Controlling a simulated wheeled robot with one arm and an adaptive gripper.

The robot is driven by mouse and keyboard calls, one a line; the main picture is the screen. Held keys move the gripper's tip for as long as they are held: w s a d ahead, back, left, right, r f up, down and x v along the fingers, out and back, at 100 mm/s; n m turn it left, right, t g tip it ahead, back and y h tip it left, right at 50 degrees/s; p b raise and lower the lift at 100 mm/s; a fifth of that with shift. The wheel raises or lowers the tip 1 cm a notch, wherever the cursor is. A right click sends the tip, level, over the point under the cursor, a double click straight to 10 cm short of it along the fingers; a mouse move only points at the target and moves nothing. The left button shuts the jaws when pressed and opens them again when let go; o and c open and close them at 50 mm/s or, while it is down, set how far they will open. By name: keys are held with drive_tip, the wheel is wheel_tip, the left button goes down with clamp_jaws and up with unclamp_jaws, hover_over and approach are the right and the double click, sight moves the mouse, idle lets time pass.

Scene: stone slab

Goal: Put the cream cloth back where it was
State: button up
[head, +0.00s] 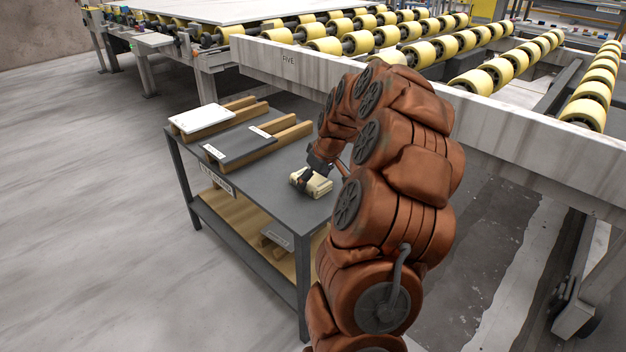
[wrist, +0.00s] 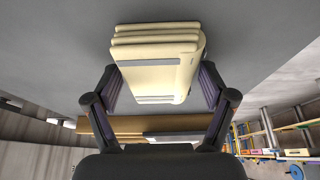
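The cream cloth (head: 318,187) is a folded, layered bundle at the right end of the dark grey table top (head: 279,182). In the wrist view the cloth (wrist: 155,48) sits between the two fingers, with a grey band across it. My gripper (head: 310,180) reaches down to the cloth from above. In the wrist view my gripper's (wrist: 159,75) fingertips meet the cloth's left and right sides, so it appears shut on the cloth. Whether the cloth rests on the table or is slightly raised is hard to tell.
A white slab (head: 202,118) and a dark slab (head: 238,146) lie on wooden bars (head: 290,133) on the table's left and middle. A small label tag lies on each slab. A roller conveyor's pale side beam (head: 480,120) runs behind the table. The floor at left is clear.

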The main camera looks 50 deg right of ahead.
drive_tip(key=shift+o, duration=0.3)
drive_tip(key=shift+s+r, duration=0.15)
drive_tip(key=shift+r, duration=0.45)
drive_tip(key=p+v, duration=0.3)
drive_tip(key=v, duration=0.8)
drive_tip(key=s+a+f+n+g+y, duration=0.1)
drive_tip(key=s+a+g, duration=0.15)
drive_tip(key=a, duration=1.05)
drive_tip(key=s+a+f+n+g+y, duration=0.1)
drive_tip(key=s+a, duration=0.2)
drive_tip(key=a, duration=1.1)
drive_tip(key=s+a+f+g, duration=0.1)
drive_tip(key=s+a, duration=0.2)
drive_tip(key=s, duration=0.4)
drive_tip(key=s+a+f+m+g+h, duration=0.1)
drive_tip(key=s+a+f+g, duration=0.1)
drive_tip(key=s+a, duration=0.2)
drive_tip(key=s+a+f+g+h, duration=0.1)
drive_tip(key=s+a+f, duration=0.1)
drive_tip(key=s, duration=0.8)
drive_tip(key=shift+a+m+g, duration=0.3)
drive_tip(key=shift+a+g, duration=0.05)
drive_tip(key=shift+a, duration=0.5)
drive_tip(key=shift+s+r, duration=0.1)
